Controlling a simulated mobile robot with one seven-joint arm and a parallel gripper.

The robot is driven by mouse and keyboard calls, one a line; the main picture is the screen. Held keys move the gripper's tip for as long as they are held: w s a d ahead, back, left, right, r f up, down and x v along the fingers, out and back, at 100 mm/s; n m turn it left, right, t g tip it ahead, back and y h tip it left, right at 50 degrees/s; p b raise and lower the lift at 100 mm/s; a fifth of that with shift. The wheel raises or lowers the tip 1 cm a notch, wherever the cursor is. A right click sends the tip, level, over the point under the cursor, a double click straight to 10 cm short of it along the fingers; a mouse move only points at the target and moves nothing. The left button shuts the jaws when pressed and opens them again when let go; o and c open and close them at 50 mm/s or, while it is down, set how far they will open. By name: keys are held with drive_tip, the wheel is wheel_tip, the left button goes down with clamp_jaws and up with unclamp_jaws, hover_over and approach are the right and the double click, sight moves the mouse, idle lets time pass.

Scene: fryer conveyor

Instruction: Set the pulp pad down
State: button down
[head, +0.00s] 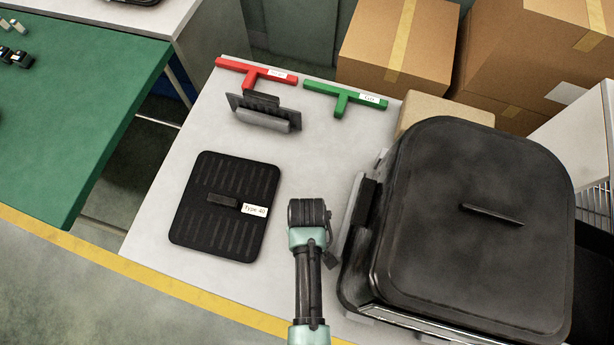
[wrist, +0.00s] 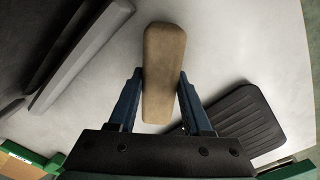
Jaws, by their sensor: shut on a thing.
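The pulp pad (wrist: 163,65) is a tan, rounded, elongated block in the wrist view. My gripper (wrist: 160,78) has its two blue fingers closed on the pad's sides, with the pad's longer end reaching past the fingertips. In the head view my gripper (head: 310,212) is over the white tabletop, between the black ridged plate and the large black-lidded unit. The pad is hidden there by my own wrist. Whether the pad touches the tabletop or hangs just above it, I cannot tell.
The black ridged plate (head: 222,230), labelled Type 40, lies to the left. The black-lidded unit (head: 470,220) stands close on the right. A grey ridged tool (head: 265,115), a red T-handle (head: 255,73) and a green T-handle (head: 340,98) lie behind. White tabletop (head: 310,150) behind my gripper is bare.

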drive_tip(key=shift+f, duration=0.15)
drive_tip(key=shift+c, duration=1.7)
unclamp_jaws()
